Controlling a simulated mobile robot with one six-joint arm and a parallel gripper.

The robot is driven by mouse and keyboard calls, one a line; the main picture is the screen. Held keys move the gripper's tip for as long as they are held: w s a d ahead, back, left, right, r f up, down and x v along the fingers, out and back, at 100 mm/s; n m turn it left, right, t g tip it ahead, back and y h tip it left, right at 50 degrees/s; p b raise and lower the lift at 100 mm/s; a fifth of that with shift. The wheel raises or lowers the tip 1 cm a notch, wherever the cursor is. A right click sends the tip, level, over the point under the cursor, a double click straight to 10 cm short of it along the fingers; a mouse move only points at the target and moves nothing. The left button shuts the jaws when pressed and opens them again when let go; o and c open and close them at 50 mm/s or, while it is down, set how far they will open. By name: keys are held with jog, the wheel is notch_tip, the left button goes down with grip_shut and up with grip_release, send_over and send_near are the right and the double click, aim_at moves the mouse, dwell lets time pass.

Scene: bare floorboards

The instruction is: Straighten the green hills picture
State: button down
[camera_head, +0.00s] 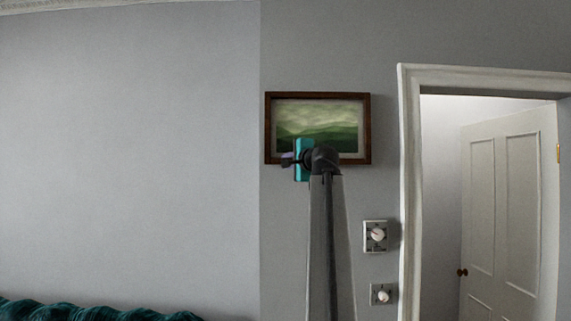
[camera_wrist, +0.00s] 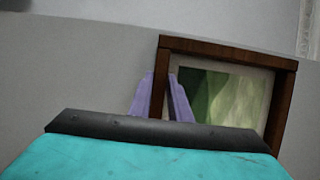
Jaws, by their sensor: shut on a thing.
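The green hills picture (camera_head: 320,122) hangs on the grey wall in a dark brown frame, left of the doorway. In the head view its edges look about level. My gripper (camera_head: 287,160) is at the frame's lower edge near the lower left corner. In the wrist view, the picture (camera_wrist: 220,97) appears turned on its side. The purple fingers of my gripper (camera_wrist: 161,82) sit on either side of one frame rail, shut on it. My arm and wrist hide part of the frame's lower edge in the head view.
A white-framed doorway (camera_head: 408,200) with an open panelled door (camera_head: 510,210) is to the right. Two wall controls, an upper one (camera_head: 375,236) and a lower one (camera_head: 383,294), are below the picture. A teal tufted furniture top (camera_head: 90,312) is at lower left. The left wall is bare.

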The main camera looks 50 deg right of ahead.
jog(key=c, duration=1.6)
grip_release()
jog(key=shift+c, duration=0.2)
jog(key=shift+s, duration=0.15)
jog(key=b+v, duration=0.2)
jog(key=v, duration=1.1)
jog(key=shift+s+a, duration=0.2)
jog(key=shift+s, duration=0.05)
